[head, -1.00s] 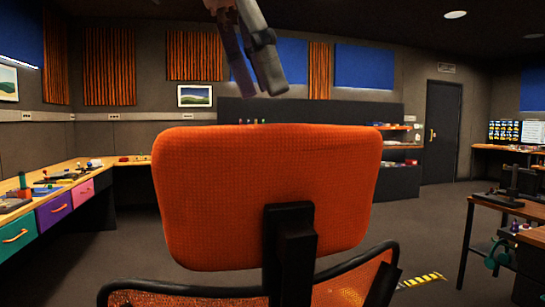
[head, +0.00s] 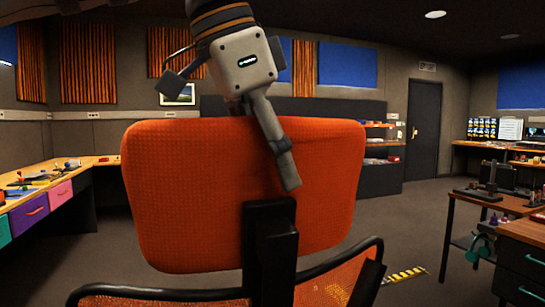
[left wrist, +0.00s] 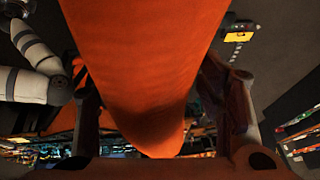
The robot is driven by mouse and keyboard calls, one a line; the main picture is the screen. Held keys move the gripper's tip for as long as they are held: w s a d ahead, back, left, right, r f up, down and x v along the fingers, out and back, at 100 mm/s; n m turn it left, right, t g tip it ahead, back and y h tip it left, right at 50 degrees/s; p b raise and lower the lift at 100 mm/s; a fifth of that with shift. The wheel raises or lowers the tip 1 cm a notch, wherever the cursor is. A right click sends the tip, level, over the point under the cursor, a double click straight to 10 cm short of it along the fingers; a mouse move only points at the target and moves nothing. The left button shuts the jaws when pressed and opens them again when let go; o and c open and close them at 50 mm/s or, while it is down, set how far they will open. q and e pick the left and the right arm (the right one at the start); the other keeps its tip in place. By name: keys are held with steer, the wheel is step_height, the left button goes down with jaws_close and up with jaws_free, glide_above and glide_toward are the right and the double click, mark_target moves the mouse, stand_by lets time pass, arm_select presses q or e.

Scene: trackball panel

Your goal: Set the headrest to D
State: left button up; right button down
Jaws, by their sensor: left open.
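The orange headrest (head: 190,195) stands upright on a black post (head: 270,235) above the orange mesh chair back. My left gripper (head: 268,150) is open over the headrest's top edge. One finger hangs in front of the near face; the other is mostly hidden behind the headrest. In the left wrist view the headrest (left wrist: 145,60) runs between the two spread fingers, with my left gripper (left wrist: 157,95) around it. I cannot tell whether either finger touches it. No D mark is visible. My right gripper is not in view.
A workbench with coloured drawers (head: 30,215) stands at the left. A dark table (head: 490,205) with tools stands at the right. A low dark partition (head: 380,180) with shelves is behind the chair. Open floor lies between the chair and the door (head: 424,128).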

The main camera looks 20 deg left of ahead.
arm_select(q)
steer(key=shift+r, duration=0.1)
jaws_close()
steer(key=r, duration=0.9)
steer(key=shift+s+d+p, duration=0.3)
steer(key=shift+s+p, duration=0.1)
steer(key=shift+s+r, duration=0.15)
steer(key=shift+r, duration=0.2)
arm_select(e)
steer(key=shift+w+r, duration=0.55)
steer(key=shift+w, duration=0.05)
arm_select(q)
jaws_free()
steer(key=shift+f, duration=0.15)
